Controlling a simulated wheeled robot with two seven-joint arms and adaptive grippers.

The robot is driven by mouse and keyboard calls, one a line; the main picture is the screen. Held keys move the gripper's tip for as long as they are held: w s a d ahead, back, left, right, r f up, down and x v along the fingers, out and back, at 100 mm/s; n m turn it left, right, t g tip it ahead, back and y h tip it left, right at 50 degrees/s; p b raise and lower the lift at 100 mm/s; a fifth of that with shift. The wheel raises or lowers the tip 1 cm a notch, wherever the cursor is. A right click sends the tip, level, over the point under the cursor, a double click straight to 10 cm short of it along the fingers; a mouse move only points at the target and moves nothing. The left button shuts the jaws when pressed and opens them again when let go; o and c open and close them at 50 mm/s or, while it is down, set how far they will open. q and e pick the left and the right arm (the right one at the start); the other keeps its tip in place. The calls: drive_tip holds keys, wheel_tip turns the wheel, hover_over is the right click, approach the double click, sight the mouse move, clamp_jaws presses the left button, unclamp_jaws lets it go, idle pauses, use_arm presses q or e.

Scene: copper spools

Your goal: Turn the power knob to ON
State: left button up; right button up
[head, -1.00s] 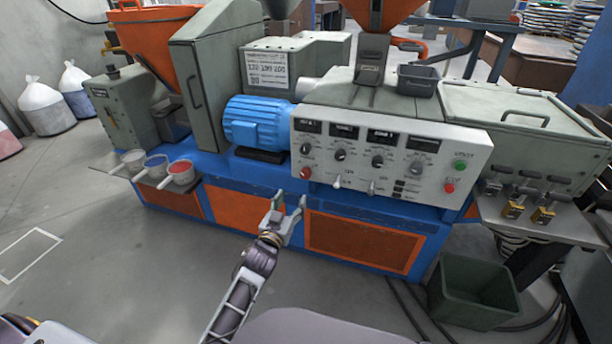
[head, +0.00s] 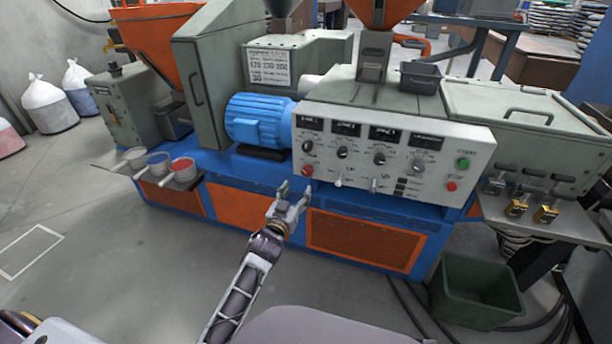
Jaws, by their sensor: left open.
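The white control panel (head: 390,158) is on the front of the machine. A red knob (head: 307,170) sits at its lower left corner, below a row of dark dials. The labels are too small to read, so I cannot confirm that it is the power knob or tell its position. My left gripper (head: 296,190) is open and empty, just below and slightly left of the red knob in the picture. It looks apart from the knob, though the depth gap is hard to judge. My right gripper is not in view.
A blue motor (head: 259,122) stands left of the panel. Small toggle levers (head: 338,183) stick out along the panel's lower edge, right of the red knob. A green start button (head: 463,163) and a red button (head: 451,186) are at the right end. A green bin (head: 475,290) stands on the floor.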

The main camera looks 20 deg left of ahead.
sight(306, 174)
use_arm(q)
drive_tip(key=shift+w+d+b, duration=0.1)
drive_tip(key=shift+w+b, duration=0.6)
drive_tip(key=shift+w, duration=2.3)
drive_tip(key=shift+w+b, duration=0.4)
drive_tip(key=shift+w, duration=1.9)
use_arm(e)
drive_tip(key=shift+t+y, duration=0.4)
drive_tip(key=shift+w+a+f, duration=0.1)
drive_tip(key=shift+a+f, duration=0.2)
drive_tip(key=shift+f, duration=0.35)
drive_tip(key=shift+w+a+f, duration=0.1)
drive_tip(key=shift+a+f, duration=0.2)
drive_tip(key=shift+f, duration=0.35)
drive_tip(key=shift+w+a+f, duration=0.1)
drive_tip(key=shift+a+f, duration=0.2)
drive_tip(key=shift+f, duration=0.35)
use_arm(q)
drive_tip(key=c, duration=1)
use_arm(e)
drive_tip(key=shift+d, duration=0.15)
